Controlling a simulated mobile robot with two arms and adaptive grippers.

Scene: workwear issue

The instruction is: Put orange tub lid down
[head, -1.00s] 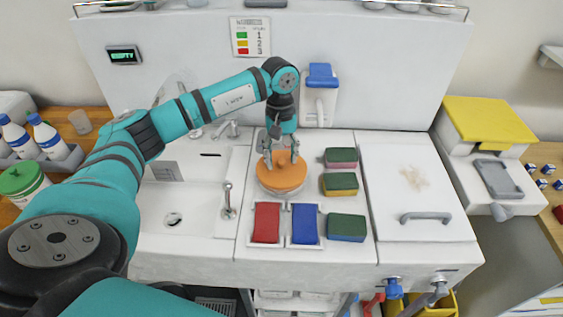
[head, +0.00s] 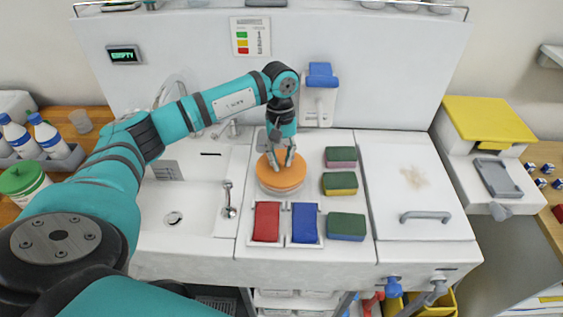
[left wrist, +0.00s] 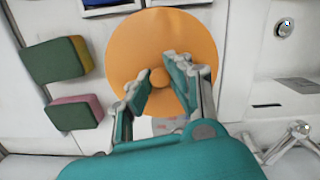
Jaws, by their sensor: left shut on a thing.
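The orange tub lid (head: 267,181) is a round disc with a small knob at its centre. In the head view it sits level on a low round base on the white counter, behind the red and blue flaps. My left gripper (head: 283,160) points down from above and is shut on the knob of the lid. In the left wrist view the lid (left wrist: 150,35) fills the middle, and the fingers of the gripper (left wrist: 158,78) stand on either side of the knob. What is under the lid is mostly hidden. My right gripper is out of view.
Several two-coloured sponges (head: 341,184) stand in a column right of the lid. A red flap (head: 266,222) and a blue flap (head: 305,223) lie in front. A sink with a tap (head: 229,200) is at left. A white hatch (head: 400,160) with a handle is at right.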

